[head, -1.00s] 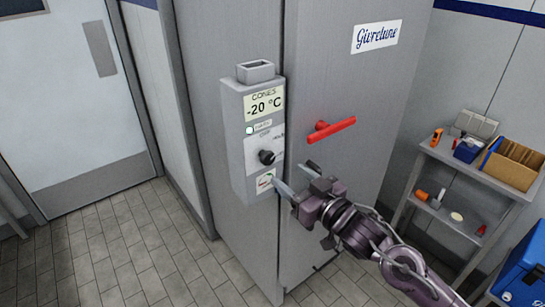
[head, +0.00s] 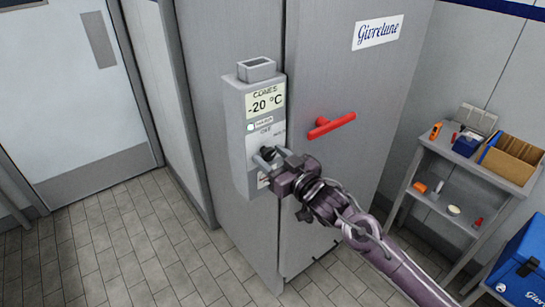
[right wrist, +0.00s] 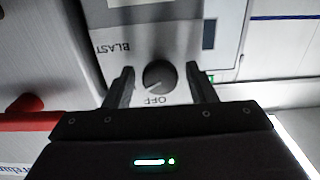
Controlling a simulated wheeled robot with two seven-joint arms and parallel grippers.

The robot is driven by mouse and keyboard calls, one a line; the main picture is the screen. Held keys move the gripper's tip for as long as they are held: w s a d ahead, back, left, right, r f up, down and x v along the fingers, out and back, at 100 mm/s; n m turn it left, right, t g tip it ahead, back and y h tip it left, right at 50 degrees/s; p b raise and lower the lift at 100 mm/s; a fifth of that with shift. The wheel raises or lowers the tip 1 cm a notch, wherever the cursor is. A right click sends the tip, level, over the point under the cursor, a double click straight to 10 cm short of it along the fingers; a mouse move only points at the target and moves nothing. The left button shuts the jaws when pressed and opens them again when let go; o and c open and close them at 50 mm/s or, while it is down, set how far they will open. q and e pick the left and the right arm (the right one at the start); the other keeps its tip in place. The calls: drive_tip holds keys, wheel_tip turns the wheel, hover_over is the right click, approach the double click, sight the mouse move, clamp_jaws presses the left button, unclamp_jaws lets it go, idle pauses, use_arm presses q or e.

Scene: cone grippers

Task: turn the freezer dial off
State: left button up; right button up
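My left gripper is not in view.
A red handle (head: 331,125) sticks out from the freezer door (head: 345,80), right of the box. A shelf unit (head: 470,167) with boxes and small items stands at right, beside a blue cooler (head: 520,270). The tiled floor at left is clear.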

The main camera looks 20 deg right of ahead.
drive_tip(key=c, duration=0.8)
drive_tip(key=shift+n, duration=0.4)
drive_tip(key=n+b, duration=0.2)
drive_tip(key=n, duration=0.2)
drive_tip(key=shift+f+n, duration=0.1)
drive_tip(key=shift+n, duration=0.3)
drive_tip(key=n+b, duration=0.2)
drive_tip(key=n, duration=0.1)
drive_tip(key=shift+d+n, duration=0.1)
drive_tip(key=shift+n, duration=0.2)
drive_tip(key=shift+n+b, duration=1.1)
drive_tip(key=shift+n, duration=0.3)
